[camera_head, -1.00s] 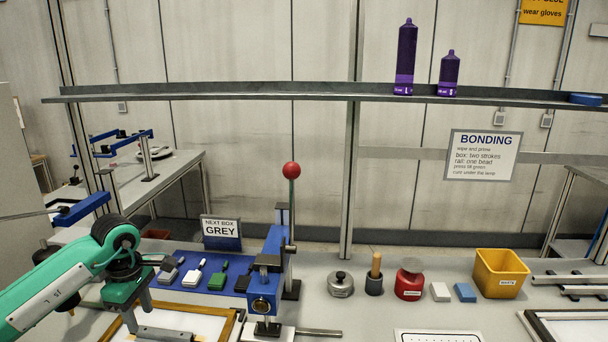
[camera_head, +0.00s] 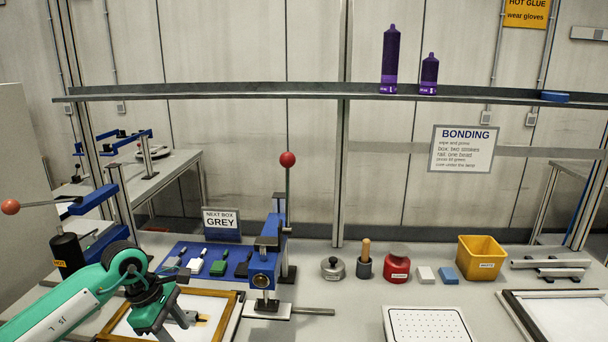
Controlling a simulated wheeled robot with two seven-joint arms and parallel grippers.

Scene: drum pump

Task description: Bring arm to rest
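My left arm, green with black joints, comes in from the lower left. Its gripper (camera_head: 180,320) is above the wooden-framed tray (camera_head: 228,318) at the bottom of the view. The fingers are grey and partly hidden by the wrist, so I cannot tell whether they are open or shut. I see nothing clearly held in them. My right arm and gripper are not in view.
A blue press (camera_head: 266,250) with a red-knobbed lever stands right of the gripper. A black cylinder marked HOT (camera_head: 68,252) stands beside the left arm. Behind lies a blue mat (camera_head: 180,250) with several small parts. A white dotted board (camera_head: 428,325) lies to the right.

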